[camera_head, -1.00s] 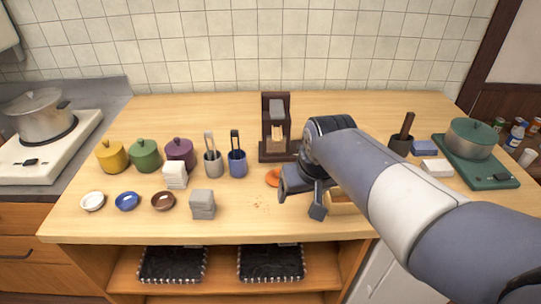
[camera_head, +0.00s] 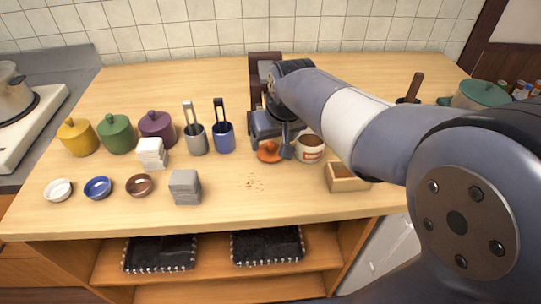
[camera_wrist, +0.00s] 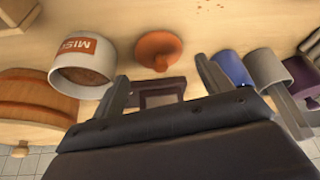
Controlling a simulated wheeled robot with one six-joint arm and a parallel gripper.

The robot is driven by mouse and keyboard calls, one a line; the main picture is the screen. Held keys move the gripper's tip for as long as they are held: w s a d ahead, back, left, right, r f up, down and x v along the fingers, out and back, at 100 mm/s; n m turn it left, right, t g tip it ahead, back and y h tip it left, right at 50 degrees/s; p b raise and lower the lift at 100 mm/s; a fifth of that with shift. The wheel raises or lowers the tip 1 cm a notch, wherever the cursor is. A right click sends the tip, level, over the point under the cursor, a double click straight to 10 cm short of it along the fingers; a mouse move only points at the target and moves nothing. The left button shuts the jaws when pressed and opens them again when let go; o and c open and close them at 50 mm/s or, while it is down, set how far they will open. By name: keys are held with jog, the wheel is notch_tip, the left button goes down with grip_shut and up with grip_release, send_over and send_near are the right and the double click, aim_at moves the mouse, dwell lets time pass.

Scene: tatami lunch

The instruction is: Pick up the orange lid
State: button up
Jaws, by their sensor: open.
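The orange lid (camera_head: 269,152) lies on the wooden counter, beside a white pot with an orange label (camera_head: 309,149). In the wrist view the orange lid (camera_wrist: 159,49) lies with its round knob showing, beyond and between my fingertips. My gripper (camera_head: 272,148) is open and empty, above the counter close to the lid. In the wrist view my gripper (camera_wrist: 160,84) has its two fingers spread apart, with the lid not between them. The white pot (camera_wrist: 85,65) is left of the lid there, its open top showing brown contents.
A blue holder (camera_head: 223,136) and a grey holder (camera_head: 196,139) stand left of the lid. A dark wooden stand (camera_head: 264,66) is behind my gripper. A small wooden box (camera_head: 346,178) sits at front right. Counter with crumbs (camera_head: 254,183) in front of the lid is otherwise clear.

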aim_at(271, 143)
jog(key=b+x, duration=0.1)
jog(key=x, duration=0.1)
jog(key=b+x, duration=0.2)
jog(key=x, duration=0.1)
jog(key=shift+w, duration=0.45)
jog(key=shift+r, duration=0.15)
jog(key=shift+c, duration=0.4)
jog(key=c, duration=0.6)
jog(key=shift+c, duration=0.2)
jog(key=shift+r, duration=0.15)
